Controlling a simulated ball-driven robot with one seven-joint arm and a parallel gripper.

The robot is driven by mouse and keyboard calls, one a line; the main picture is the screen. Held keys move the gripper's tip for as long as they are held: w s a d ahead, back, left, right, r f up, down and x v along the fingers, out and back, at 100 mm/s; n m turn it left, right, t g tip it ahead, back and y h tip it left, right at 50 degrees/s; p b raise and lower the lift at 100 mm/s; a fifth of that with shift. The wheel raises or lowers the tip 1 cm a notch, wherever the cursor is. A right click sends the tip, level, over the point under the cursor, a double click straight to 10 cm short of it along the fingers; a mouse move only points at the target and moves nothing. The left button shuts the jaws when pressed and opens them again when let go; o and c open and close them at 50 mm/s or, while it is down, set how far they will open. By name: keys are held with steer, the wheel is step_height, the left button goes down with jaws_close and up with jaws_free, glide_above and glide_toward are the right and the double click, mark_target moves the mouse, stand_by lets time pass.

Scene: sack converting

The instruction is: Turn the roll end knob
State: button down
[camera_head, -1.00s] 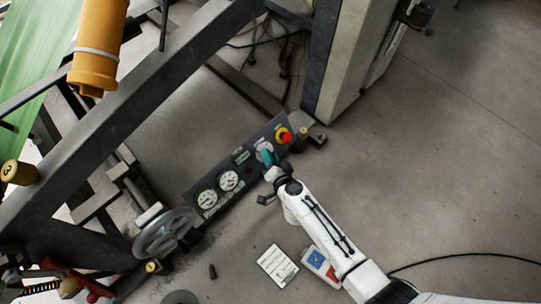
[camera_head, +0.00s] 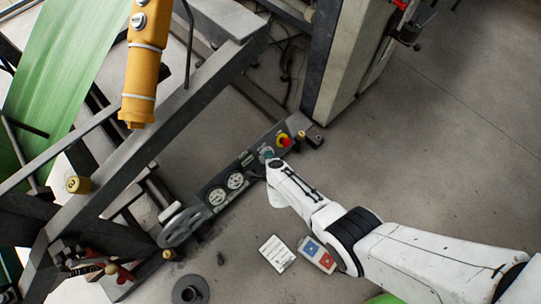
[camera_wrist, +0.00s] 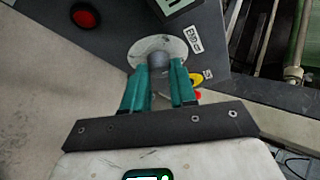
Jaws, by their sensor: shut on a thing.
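The knob itself is mostly hidden there by my arm and fingers.
A red and yellow stop button (camera_head: 283,140) sits just beside the knob. Two gauges (camera_head: 235,181) and a grey handwheel (camera_head: 184,228) lie to its left. A yellow pendant (camera_head: 145,65) hangs upper left.

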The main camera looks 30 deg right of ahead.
steer(key=m, duration=0.1)
steer(key=m+g+p, duration=0.1)
steer(key=m, duration=0.1)
steer(key=shift+w+d+r+g+y+p, duration=0.1)
steer(key=shift+w+r+g+y+p, duration=0.05)
steer(key=shift+r+g+y+p, duration=0.2)
steer(key=shift+d+f+m+g+y, duration=0.15)
steer(key=shift+m+g+y, duration=0.4)
steer(key=shift+m, duration=0.85)
steer(key=c, duration=0.9)
jaws_free()
steer(key=p+v, duration=1.1)
steer(key=p, duration=0.1)
steer(key=shift+p, duration=0.3)
